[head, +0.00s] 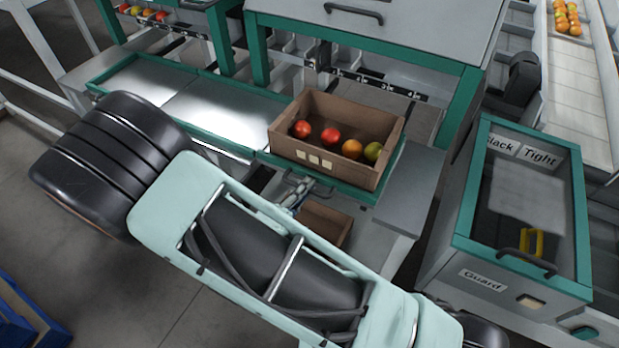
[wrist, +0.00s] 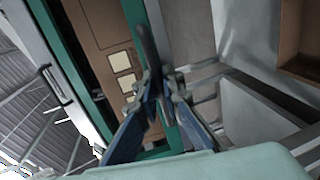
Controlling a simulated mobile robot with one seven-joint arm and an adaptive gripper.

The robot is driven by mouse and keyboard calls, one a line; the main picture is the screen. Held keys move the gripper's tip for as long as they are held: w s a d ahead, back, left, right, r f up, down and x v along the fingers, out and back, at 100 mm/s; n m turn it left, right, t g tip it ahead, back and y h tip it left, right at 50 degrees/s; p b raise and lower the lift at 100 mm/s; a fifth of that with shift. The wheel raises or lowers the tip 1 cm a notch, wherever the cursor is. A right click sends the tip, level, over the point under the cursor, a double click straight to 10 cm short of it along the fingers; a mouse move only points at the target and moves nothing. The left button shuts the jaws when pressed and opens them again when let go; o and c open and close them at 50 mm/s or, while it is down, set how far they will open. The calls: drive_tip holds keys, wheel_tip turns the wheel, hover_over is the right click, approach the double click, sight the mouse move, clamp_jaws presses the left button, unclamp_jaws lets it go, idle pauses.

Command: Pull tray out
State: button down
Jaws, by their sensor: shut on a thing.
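The tray (head: 362,194) has a teal rim and sits at the front of the sorting bench. A brown box (head: 283,147) with several red, orange and green tomatoes stands on it. In the wrist view the tray's teal front edge (wrist: 160,30) runs beside the box's brown wall with pale labels. A dark handle (wrist: 148,48) stands out from that edge. My gripper (wrist: 160,85) has its blue fingers closed around the handle. In the head view my gripper (head: 294,194) is at the tray's front, small and partly hidden by my arm.
A second brown box (head: 325,222) sits below the tray. A grey bench surface (head: 410,190) is close on the right. A teal-framed cabinet labelled Guard (head: 482,280) stands farther right. Bare metal trays (head: 215,108) lie to the left. Open floor (head: 110,275) is at lower left.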

drive_tip(key=c, duration=2.1)
unclamp_jaws()
drive_tip(key=v, duration=1.2)
